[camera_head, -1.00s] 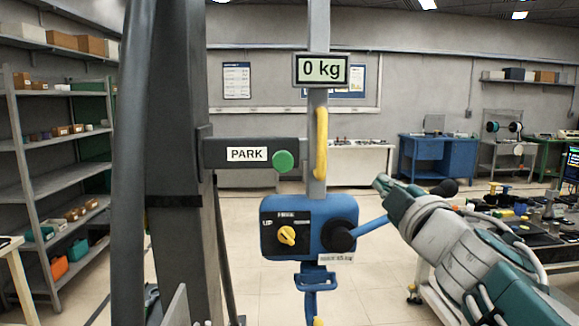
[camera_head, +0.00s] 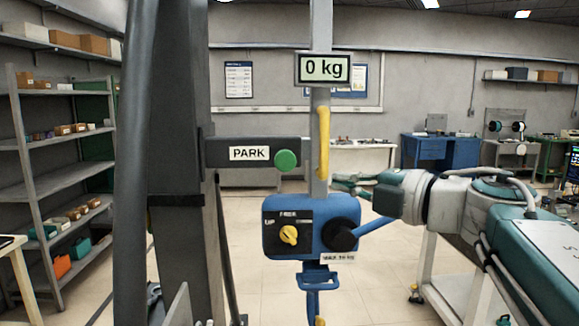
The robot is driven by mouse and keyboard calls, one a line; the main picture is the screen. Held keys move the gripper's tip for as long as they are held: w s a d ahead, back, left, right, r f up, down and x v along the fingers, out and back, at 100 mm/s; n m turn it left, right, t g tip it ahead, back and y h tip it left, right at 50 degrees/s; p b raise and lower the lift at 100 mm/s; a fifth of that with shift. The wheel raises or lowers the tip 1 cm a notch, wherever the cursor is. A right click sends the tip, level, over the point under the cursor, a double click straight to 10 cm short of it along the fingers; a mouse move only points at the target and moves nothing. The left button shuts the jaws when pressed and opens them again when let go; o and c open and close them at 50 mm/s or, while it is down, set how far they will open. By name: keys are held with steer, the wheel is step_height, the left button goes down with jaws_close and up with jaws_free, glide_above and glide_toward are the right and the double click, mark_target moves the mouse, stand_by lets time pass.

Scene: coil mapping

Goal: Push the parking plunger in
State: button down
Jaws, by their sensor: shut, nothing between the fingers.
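The parking plunger is a round green knob (camera_head: 286,160) at the right end of a dark bracket (camera_head: 215,152) with a white PARK label (camera_head: 249,153). The bracket juts from a dark upright post. My gripper (camera_head: 336,182) is shut and empty, pointing left from the right side. Its tip is right of the plunger and slightly lower, beside the yellow handle (camera_head: 323,142), with a visible gap to the knob. I cannot tell how far apart they are in depth.
A grey mast (camera_head: 320,110) with a 0 kg display (camera_head: 324,69) stands between the plunger and my gripper. Below is a blue control box (camera_head: 275,214) with a yellow knob (camera_head: 289,235) and a blue lever (camera_head: 374,227), partly hidden by my arm.

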mark_target(290, 159)
steer(key=x, duration=0.4)
steer(key=w+d+x, duration=0.1)
steer(key=x, duration=0.7)
steer(key=shift+w+d+f, duration=0.1)
steer(key=shift+d, duration=0.1)
steer(key=shift+w, duration=0.75)
steer(key=w, duration=0.5)
steer(key=shift+s, duration=0.1)
